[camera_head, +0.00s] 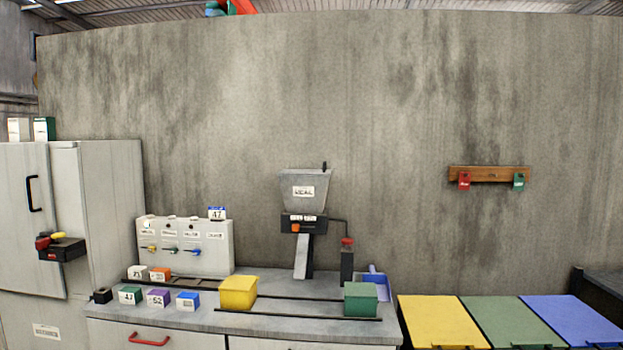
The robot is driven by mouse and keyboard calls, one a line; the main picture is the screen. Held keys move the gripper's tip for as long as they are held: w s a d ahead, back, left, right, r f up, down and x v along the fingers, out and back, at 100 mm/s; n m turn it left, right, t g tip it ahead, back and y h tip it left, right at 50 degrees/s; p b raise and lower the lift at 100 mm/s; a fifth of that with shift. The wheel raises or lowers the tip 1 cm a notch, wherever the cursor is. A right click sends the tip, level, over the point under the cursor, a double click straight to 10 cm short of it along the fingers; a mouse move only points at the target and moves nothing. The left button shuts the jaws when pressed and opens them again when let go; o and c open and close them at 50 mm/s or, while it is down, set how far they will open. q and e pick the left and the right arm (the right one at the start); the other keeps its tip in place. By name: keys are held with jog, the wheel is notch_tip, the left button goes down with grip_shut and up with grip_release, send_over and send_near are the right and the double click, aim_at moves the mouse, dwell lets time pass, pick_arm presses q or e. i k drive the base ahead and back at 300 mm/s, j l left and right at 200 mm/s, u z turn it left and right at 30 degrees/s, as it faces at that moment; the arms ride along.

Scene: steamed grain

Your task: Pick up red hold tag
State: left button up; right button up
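The red hold tag (464,181) hangs at the left end of a wooden rail (490,174) on the concrete wall, at the right of the head view. A green tag (519,182) hangs at the right end of the same rail. Print on both tags is too small to read. Neither of my grippers shows in this view.
Below the rail stand yellow (437,318), green (510,318) and blue (572,318) lidded bins. Left of them, a grey counter (330,335) bears a grain mill (304,190), a yellow box (238,292), a green box (360,299) and small numbered blocks. A cabinet (105,200) stands far left.

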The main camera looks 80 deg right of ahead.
aim_at(465, 182)
jog(key=z, duration=3.85)
jog(key=i+j+z, duration=0.1)
jog(key=i+z, duration=0.4)
jog(key=i+j+z, duration=0.25)
jog(key=z, duration=0.2)
